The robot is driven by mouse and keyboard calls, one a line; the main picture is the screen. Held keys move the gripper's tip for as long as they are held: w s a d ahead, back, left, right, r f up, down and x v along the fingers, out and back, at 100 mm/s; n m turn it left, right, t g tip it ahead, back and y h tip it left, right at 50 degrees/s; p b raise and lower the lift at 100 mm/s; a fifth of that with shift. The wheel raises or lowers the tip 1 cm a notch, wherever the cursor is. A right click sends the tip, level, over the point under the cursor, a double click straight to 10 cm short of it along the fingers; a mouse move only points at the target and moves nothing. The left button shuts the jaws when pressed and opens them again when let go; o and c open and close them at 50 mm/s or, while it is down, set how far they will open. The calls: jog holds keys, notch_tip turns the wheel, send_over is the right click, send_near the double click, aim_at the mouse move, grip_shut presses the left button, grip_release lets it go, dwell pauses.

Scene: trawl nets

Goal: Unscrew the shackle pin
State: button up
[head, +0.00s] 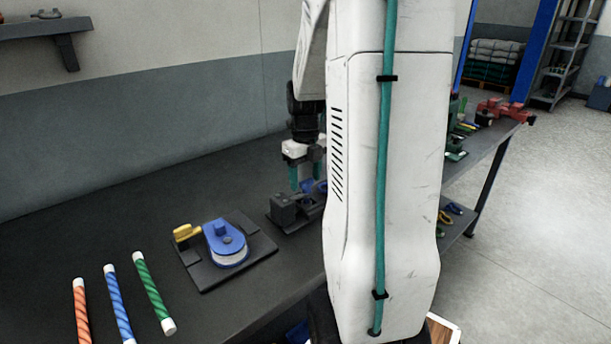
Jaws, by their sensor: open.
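My gripper (307,183) points down at the back of the bench, its teal fingers apart. It is over a dark grey block fixture (286,211), partly behind my white arm link. A small blue piece (308,186) shows at the fingers, above the fixture. It may be part of the shackle, but it is too small and too covered to tell. I cannot make out the shackle pin or whether the fingers touch anything.
A blue round device (226,243) with a yellow handle (186,233) sits on a dark plate left of the fixture. Orange (81,310), blue (118,303) and green (153,292) striped rods lie at front left. A red vise (500,110) is at far right.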

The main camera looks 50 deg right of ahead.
jog(key=c, duration=1)
